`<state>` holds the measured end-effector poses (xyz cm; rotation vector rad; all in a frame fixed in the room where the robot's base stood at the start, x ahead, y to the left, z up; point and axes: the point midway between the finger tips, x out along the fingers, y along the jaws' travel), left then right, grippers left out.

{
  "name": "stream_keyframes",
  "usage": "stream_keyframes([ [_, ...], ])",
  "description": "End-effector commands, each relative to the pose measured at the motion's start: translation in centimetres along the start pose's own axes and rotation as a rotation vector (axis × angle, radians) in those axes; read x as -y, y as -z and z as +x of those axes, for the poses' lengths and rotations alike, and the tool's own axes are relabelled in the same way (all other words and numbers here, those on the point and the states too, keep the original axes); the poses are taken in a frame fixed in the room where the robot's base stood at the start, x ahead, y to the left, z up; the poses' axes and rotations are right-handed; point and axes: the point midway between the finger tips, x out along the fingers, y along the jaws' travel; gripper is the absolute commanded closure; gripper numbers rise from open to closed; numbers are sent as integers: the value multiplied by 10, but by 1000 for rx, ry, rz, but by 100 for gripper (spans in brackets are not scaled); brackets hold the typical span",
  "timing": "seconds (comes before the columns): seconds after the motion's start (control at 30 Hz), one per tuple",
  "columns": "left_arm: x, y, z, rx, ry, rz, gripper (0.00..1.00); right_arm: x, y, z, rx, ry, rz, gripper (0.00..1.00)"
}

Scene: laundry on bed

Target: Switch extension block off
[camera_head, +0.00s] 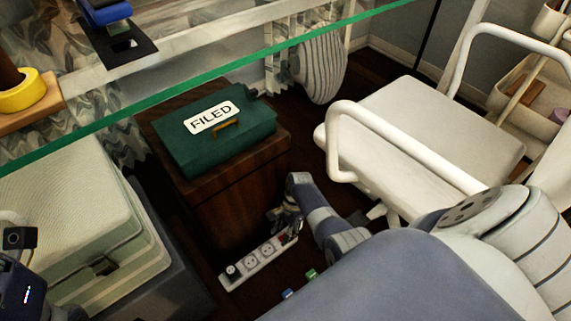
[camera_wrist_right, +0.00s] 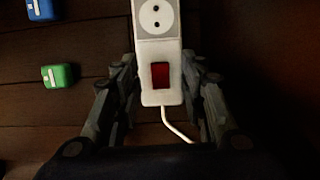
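The white extension block (camera_head: 250,260) lies on the dark floor in front of the wooden cabinet. In the right wrist view the block (camera_wrist_right: 150,97) shows its end with a dark red rocker switch (camera_wrist_right: 160,75), one socket above it and a white cable leaving the end. My right gripper (camera_head: 290,228) is down at the block's right end. In the wrist view its two fingers (camera_wrist_right: 163,75) stand apart on either side of the switch end; I cannot tell if they touch it. My left gripper (camera_head: 18,262) shows only in part at the lower left edge.
A green box (camera_head: 222,142) marked FILED stands on the wooden cabinet (camera_head: 240,198). A white chair (camera_head: 430,125) is to the right. A blue block (camera_wrist_right: 40,9) and a green block (camera_wrist_right: 57,76) lie on the floor beside the extension block. A glass edge (camera_head: 210,78) crosses above.

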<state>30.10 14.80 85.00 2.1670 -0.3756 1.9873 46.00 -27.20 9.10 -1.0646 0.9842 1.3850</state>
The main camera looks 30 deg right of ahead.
Motion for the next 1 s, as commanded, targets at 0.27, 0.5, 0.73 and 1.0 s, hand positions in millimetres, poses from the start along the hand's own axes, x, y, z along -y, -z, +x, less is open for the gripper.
stream_keyframes([
  [0.27, 0, 0, 0, -2, 1, 0, 60, -1, 0, -36, -1, 2, 1, 62],
  [0.5, 0, 0, 0, -2, 1, -1, 60, -1, 0, -56, 0, -1, 1, 62],
  [0.73, 0, 0, 0, -2, 1, -1, 60, -1, 0, -58, 1, -2, 1, 62],
  [1.0, 0, 0, 0, -2, 1, -1, 60, -1, 0, -58, 0, -1, 1, 62],
])
